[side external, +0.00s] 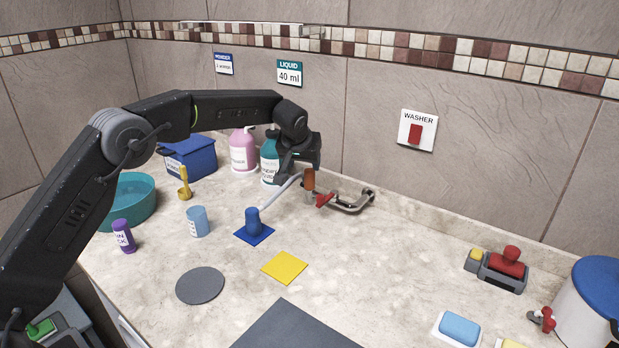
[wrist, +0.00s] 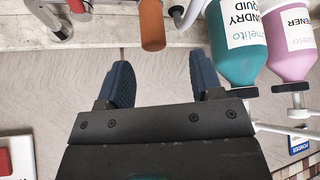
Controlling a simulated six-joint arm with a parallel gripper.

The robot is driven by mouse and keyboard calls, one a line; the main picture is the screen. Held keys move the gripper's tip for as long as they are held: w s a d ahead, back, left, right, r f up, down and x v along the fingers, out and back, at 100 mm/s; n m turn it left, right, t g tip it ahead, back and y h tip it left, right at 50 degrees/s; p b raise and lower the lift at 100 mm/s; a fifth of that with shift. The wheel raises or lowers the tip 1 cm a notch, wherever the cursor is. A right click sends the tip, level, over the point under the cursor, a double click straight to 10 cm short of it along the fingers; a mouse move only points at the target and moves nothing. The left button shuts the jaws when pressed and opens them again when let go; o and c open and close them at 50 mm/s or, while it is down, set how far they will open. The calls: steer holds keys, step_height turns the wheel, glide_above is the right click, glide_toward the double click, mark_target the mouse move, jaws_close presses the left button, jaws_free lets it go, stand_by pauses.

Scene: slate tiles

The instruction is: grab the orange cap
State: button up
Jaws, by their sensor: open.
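The orange cap (side external: 309,180) is a small upright cylinder near the back of the counter, beside the metal tap. In the wrist view the orange cap (wrist: 152,25) shows at the top, just beyond the fingertips and across the gap between them, a little left of its middle. My gripper (side external: 293,172) is close to the cap in the side view, its fingers partly hidden. In the wrist view my gripper (wrist: 162,72) has its two dark blue fingers wide apart with nothing between them.
A teal bottle (side external: 269,160) and a pink bottle (side external: 242,152) stand just left of my gripper. A metal tap (side external: 352,203) with a red handle (side external: 325,200) lies to the right.

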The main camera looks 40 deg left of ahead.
mark_target(309, 170)
steer(key=shift+d+x, duration=0.15)
steer(key=shift+x, duration=1.85)
steer(key=shift+d+x, duration=0.15)
steer(key=shift+x, duration=1.85)
steer(key=shift+w, duration=0.15)
steer(key=c, duration=1)
steer(key=shift+o, duration=0.2)
steer(key=shift+r, duration=0.1)
